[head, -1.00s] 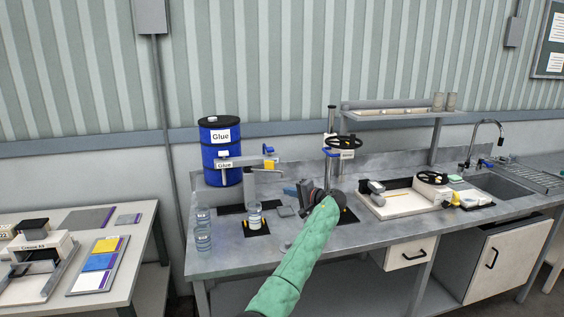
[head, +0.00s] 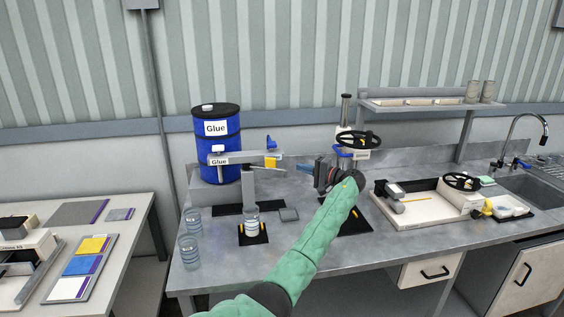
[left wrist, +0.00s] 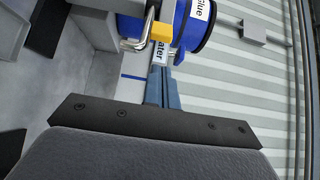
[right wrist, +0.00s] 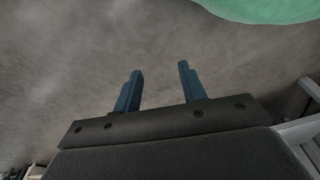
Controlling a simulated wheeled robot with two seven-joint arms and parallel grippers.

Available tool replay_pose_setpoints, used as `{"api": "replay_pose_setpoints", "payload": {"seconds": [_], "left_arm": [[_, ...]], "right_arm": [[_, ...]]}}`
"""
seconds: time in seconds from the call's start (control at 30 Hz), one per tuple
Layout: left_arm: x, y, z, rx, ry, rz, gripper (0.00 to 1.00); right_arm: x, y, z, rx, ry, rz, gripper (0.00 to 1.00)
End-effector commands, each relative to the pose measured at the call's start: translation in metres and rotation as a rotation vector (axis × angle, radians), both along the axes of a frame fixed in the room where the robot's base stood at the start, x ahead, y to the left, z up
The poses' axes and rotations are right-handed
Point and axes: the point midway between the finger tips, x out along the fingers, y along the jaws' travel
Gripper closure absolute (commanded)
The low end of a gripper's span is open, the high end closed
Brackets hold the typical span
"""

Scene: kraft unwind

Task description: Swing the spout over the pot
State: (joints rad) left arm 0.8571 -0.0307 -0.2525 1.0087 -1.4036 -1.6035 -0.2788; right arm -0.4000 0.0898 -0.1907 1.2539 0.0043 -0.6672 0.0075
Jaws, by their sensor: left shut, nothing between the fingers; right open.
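The spout (head: 245,158) is a grey arm labelled "Glue" beside the blue drum (head: 216,128). It points right, with a yellow block (head: 271,163) and a blue piece near its end. A small clear jar (head: 252,222), which looks like the pot, stands on a black mat, lower than the spout and left of its end. My left gripper (head: 304,168) is shut and empty, just right of the spout's end. In the left wrist view its fingers (left wrist: 162,88) are together below the yellow block (left wrist: 162,31). My right gripper (right wrist: 158,82) is open and empty, out of the head view.
Two clear jars (head: 190,238) stand at the bench's left edge. A grey post (head: 250,188) rises behind the middle jar. A handwheel stand (head: 357,140) is behind my left forearm. A white tray (head: 420,215) and a sink are at right. The front bench strip is clear.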

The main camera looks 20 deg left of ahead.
Motion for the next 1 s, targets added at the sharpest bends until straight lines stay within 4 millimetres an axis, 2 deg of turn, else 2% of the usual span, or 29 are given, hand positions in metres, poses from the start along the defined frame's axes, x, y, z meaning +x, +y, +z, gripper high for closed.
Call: {"api": "replay_pose_setpoints", "payload": {"seconds": [0.27, 0.47, 0.67, 0.8, 1.0], "left_arm": [[0.002, 0.009, 0.002, 0.000, 0.000, 0.000, 1.00], [0.006, 0.029, 0.003, 0.000, 0.002, 0.001, 1.00], [0.011, 0.053, 0.004, 0.000, 0.002, 0.001, 1.00], [0.015, 0.071, 0.004, 0.000, 0.001, 0.000, 1.00], [0.019, 0.090, 0.002, 0.000, 0.001, 0.000, 1.00]], "right_arm": [[-0.005, -0.004, -0.006, -0.004, -0.004, 0.002, 0.59], [-0.016, -0.013, -0.022, -0.009, -0.017, 0.008, 0.59], [-0.036, -0.023, -0.036, -0.015, -0.021, 0.013, 0.59], [-0.059, -0.027, -0.042, -0.017, -0.003, 0.012, 0.59], [-0.084, -0.032, -0.048, -0.020, 0.014, 0.012, 0.59]]}}
